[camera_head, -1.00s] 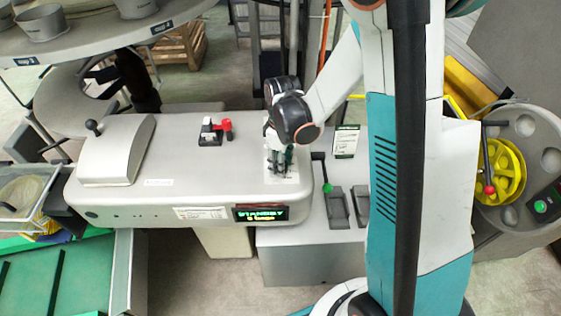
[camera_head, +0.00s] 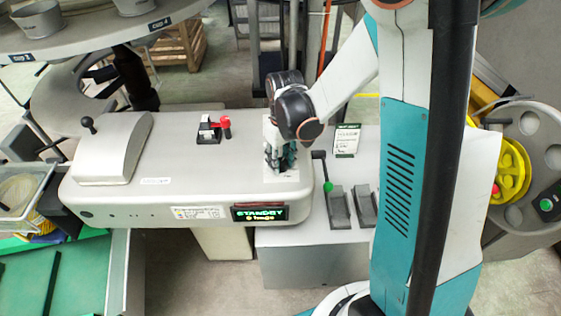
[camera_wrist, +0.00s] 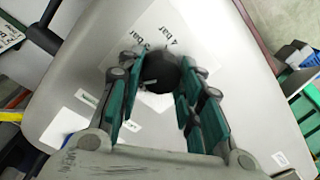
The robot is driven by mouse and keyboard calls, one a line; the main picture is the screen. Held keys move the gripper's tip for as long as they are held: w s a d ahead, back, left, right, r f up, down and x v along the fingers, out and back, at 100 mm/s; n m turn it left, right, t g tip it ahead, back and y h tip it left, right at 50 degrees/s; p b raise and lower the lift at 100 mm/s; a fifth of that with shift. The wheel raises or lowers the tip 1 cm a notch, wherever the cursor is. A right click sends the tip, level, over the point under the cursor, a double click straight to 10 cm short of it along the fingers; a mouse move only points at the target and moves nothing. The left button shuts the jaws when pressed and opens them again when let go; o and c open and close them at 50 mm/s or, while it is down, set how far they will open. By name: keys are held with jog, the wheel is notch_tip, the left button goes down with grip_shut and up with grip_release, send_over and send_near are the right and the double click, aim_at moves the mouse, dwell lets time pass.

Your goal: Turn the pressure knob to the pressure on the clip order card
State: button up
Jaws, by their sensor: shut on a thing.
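The black round pressure knob (camera_wrist: 160,73) sits on a white scale plate (camera_wrist: 175,35) on top of the machine. In the wrist view, my gripper (camera_wrist: 155,80) has its green-padded fingers on both sides of the knob, shut on it. In the head view, my gripper (camera_head: 280,160) stands over the plate and hides the knob. A white card with a dark green header (camera_head: 347,140), seemingly the clip order card, stands right of my gripper; its writing is too small to read.
The grey machine housing (camera_head: 185,170) carries a lit display (camera_head: 259,213) reading "STANDBY" over a smaller blurred line. A red-handled switch (camera_head: 222,127) lies left of my gripper. A lever with a green knob (camera_head: 327,187) and two dark trays (camera_head: 338,208) are to the right.

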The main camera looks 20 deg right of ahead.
aim_at(283, 161)
jog(key=shift+m+b, duration=0.35)
jog(key=shift+m, duration=1.25)
jog(key=o, duration=1.1)
jog(key=shift+c, duration=0.2)
jog(key=shift+r, duration=0.15)
notch_tip(283, 161, up, 12)
jog(key=shift+d, duration=0.3)
jog(key=shift+s, duration=0.1)
